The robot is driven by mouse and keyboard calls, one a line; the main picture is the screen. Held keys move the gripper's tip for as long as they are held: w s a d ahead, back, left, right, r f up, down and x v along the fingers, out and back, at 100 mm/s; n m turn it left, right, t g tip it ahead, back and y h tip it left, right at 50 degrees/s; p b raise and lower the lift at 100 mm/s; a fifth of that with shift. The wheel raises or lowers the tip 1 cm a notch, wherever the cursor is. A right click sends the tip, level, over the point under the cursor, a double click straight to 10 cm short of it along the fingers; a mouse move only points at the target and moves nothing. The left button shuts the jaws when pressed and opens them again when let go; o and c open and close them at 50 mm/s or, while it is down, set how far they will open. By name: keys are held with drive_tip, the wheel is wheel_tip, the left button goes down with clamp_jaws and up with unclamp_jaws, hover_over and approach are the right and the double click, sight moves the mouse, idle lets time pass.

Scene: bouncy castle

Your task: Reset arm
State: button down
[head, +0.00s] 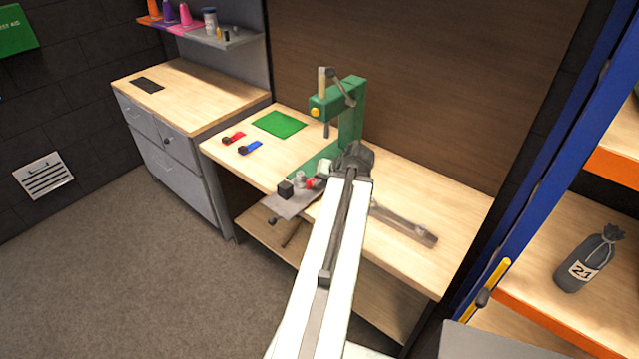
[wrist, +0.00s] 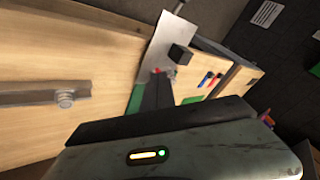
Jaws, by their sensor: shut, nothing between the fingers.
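My arm (head: 335,235) reaches out over the wooden workbench in the head view. My gripper (head: 348,162) is a dark shape at its far end, in front of the green press (head: 351,110), and hides part of it. In the wrist view my gripper (wrist: 158,78) has its dark fingers together, with nothing held. Past its tips are a black block (wrist: 180,54) and a grey metal plate (wrist: 160,45). In the head view the black block (head: 286,190) sits on the plate at the bench's front edge. Whether the gripper touches the press cannot be told.
The workbench (head: 400,190) holds a green mat (head: 279,124), a red item (head: 234,138), a blue item (head: 250,148) and a grey bar (head: 404,223). A grey cabinet (head: 175,150) stands left. A blue-framed shelf at right holds a dark bag (head: 588,260). The floor at left is clear.

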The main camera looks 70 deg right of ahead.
drive_tip(key=shift+s+d, duration=0.15)
drive_tip(key=shift+s, duration=0.15)
